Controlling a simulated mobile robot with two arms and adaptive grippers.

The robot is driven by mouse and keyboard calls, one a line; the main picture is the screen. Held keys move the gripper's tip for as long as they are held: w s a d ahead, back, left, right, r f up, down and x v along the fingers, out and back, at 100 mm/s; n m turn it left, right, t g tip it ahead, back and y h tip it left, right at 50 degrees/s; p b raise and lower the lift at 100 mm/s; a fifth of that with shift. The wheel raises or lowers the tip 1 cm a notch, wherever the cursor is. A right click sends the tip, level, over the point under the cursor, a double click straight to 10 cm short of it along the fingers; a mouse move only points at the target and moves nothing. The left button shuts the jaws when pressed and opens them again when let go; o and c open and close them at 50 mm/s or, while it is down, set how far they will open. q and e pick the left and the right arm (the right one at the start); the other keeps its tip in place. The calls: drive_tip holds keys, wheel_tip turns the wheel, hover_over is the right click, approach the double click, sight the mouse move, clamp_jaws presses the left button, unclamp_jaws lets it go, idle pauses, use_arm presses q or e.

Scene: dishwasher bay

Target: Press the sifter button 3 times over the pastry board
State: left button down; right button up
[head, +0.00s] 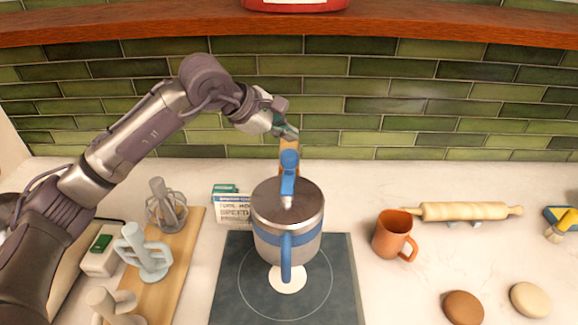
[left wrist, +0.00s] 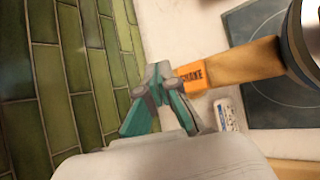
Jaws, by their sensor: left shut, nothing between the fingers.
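The sifter (head: 270,212) is a steel cup with a blue band, a blue handle at the front and a blue part across its top. It is upright over the dark pastry board (head: 228,290); its support is not clear. A white round patch (head: 288,279) shows on the board under it. A tan bar with an orange end marked "SHAKE" (left wrist: 192,78) sticks out from the sifter's far side. My left gripper (head: 290,133) is shut and empty by that orange end; in the left wrist view its fingertips (left wrist: 163,80) look close to it, contact unclear. My right gripper is not in view.
An orange mug (head: 391,235), a rolling pin (head: 468,211) and two round brown things stand right of the board. A small box (head: 232,207) is behind the board. Green tiles close off the back.

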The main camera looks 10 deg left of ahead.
use_arm(q)
wheel_tip(320, 180, down, 4)
drive_tip(key=shift+r+b, duration=0.15)
drive_tip(key=shift+b, duration=1.05)
idle(0.3)
drive_tip(key=shift+f+b, duration=0.25)
drive_tip(key=shift+b, duration=0.05)
drive_tip(key=shift+f+b, duration=0.25)
drive_tip(key=shift+b, duration=0.1)
